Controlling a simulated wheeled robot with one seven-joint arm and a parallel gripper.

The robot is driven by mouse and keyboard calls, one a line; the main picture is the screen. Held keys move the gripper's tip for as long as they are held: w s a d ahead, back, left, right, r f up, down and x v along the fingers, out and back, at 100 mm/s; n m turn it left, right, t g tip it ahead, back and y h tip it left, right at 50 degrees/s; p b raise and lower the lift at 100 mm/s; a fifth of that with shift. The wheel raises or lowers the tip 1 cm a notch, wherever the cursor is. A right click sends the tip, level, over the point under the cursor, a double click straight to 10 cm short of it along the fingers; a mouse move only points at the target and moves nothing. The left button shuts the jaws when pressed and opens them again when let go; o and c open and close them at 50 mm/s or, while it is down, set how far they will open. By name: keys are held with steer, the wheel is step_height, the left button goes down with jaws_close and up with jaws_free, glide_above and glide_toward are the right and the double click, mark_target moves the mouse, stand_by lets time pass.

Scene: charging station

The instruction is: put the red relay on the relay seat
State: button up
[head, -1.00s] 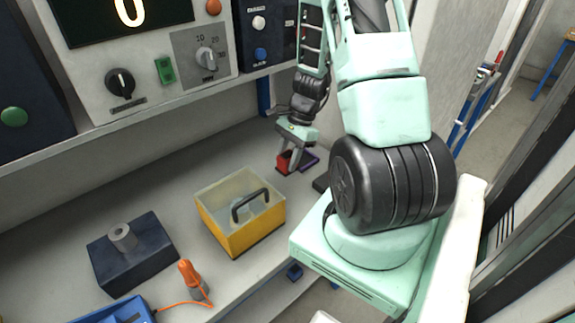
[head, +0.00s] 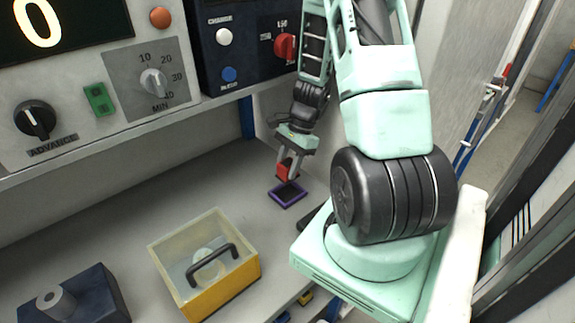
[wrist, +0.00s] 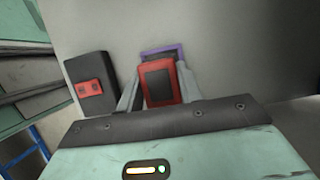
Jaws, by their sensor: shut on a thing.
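The red relay (head: 284,171) is a small red block with a dark face. It also shows in the wrist view (wrist: 160,81), between the two fingers. My gripper (head: 288,172) is shut on it and holds it pointing down at the bench. The relay seat (head: 287,194) is a dark square with a purple rim, lying on the bench just below the relay. In the wrist view its purple rim (wrist: 164,52) shows behind the relay, which hides most of it. I cannot tell whether relay and seat touch.
A yellow box (head: 206,265) with a clear top and black handle stands to the left. A dark block with a grey post (head: 71,297) is at lower left. In the wrist view a black box with a red part (wrist: 91,86) lies left of the relay. The control panel (head: 110,85) overhangs the bench.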

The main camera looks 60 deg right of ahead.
mark_target(284, 165)
steer(key=shift+f+b, duration=2.65)
steer(key=shift+f, duration=0.65)
steer(key=o, duration=1.1)
steer(key=shift+r, duration=0.1)
step_height(284, 165, up, 10)
steer(key=shift+f+p, duration=0.1)
steer(key=shift+p, duration=0.25)
